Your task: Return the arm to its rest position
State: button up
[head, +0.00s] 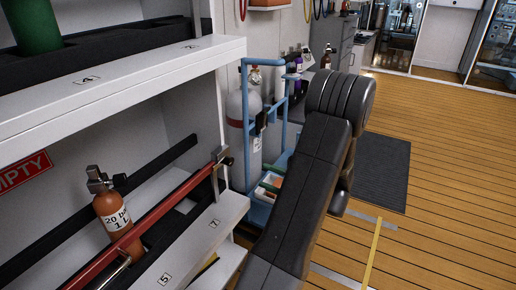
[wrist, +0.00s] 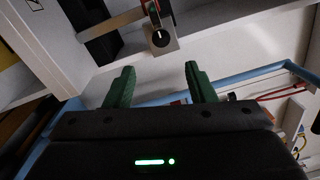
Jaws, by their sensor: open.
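My arm rises through the middle of the head view, and its end is hidden there behind my own links. In the wrist view my gripper (wrist: 162,85) shows two green fingers set well apart, with nothing between them. The gripper faces the white shelf (wrist: 240,45) and a small latch fitting with a dark round knob (wrist: 160,38), which lies beyond the fingertips. I see no contact between the fingers and the shelf.
At left, the white rack (head: 120,85) holds an orange cylinder (head: 116,216) behind a red bar (head: 150,218). A blue trolley (head: 246,110) with a grey cylinder (head: 237,125) stands close beside my arm. The wooden floor (head: 440,170) at right is clear, with a dark mat (head: 385,175).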

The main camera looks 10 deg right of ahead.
aim_at(232, 162)
jog(key=b+x, duration=0.3)
jog(key=x, duration=0.9)
jog(key=shift+w+a+r, duration=0.1)
jog(key=shift+w+a, duration=0.05)
jog(key=shift+a, duration=0.1)
jog(key=shift+w+a+r, duration=0.1)
jog(key=shift+w+a, duration=0.2)
jog(key=shift+a, duration=0.05)
jog(key=shift+s+d, duration=0.1)
